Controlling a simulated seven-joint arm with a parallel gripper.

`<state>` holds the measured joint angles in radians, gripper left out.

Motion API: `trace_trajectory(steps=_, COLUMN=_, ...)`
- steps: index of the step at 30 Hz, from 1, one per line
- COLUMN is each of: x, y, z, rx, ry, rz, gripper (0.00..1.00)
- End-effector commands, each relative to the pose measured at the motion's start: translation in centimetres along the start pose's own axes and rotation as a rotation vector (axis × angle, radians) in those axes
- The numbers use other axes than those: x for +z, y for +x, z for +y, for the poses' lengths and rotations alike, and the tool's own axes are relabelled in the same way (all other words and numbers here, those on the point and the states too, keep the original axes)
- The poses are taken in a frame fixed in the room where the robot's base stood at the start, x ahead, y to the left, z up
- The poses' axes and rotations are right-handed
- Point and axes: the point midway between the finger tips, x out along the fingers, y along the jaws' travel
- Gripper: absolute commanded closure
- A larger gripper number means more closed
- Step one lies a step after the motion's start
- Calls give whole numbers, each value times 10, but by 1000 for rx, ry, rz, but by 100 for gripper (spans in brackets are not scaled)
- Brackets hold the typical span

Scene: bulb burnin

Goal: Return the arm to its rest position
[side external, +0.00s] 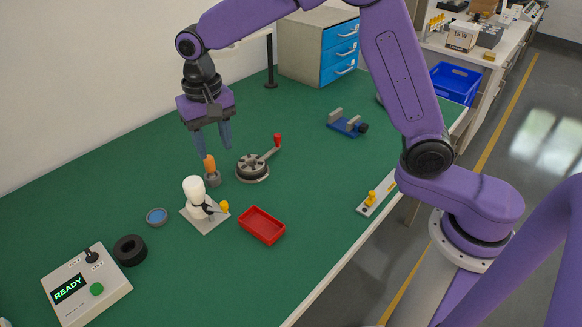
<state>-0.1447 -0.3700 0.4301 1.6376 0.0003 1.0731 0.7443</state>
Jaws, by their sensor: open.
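My purple arm reaches in from the right. My gripper (214,150) hangs fingers down over the green work table (330,185). Its two fingers are apart with nothing seen between them. Below its left finger an orange-topped piece (210,164) stands in a small grey holder (213,180). I cannot tell whether the finger touches it. A white bulb (194,187) stands upright on a fixture plate (207,222) with a yellow-knobbed clamp (224,206), in front of the gripper.
A grey crank device (252,167) with a red knob is right of the gripper. A red tray (262,225), black ring (130,250), blue dish (157,216) and control box (87,286) reading READY lie nearer. A blue vise (347,125) and drawer cabinet (318,48) stand farther back.

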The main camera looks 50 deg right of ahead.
Motion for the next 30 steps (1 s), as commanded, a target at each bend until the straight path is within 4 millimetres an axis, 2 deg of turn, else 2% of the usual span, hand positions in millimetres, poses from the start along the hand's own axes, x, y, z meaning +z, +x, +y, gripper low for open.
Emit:
trace_trajectory(steps=8, x=53, y=-14, z=27, rx=-6, ry=-267, rz=6, gripper=53)
trace_trajectory(steps=14, x=97, y=-19, z=58, rx=-8, ry=-478, rz=9, gripper=53)
trace_trajectory(steps=23, x=164, y=-20, z=115, rx=-14, ry=-795, rz=15, gripper=53)
trace_trajectory(steps=30, x=215, y=-14, z=168, rx=-17, ry=-1047, rz=19, gripper=53)
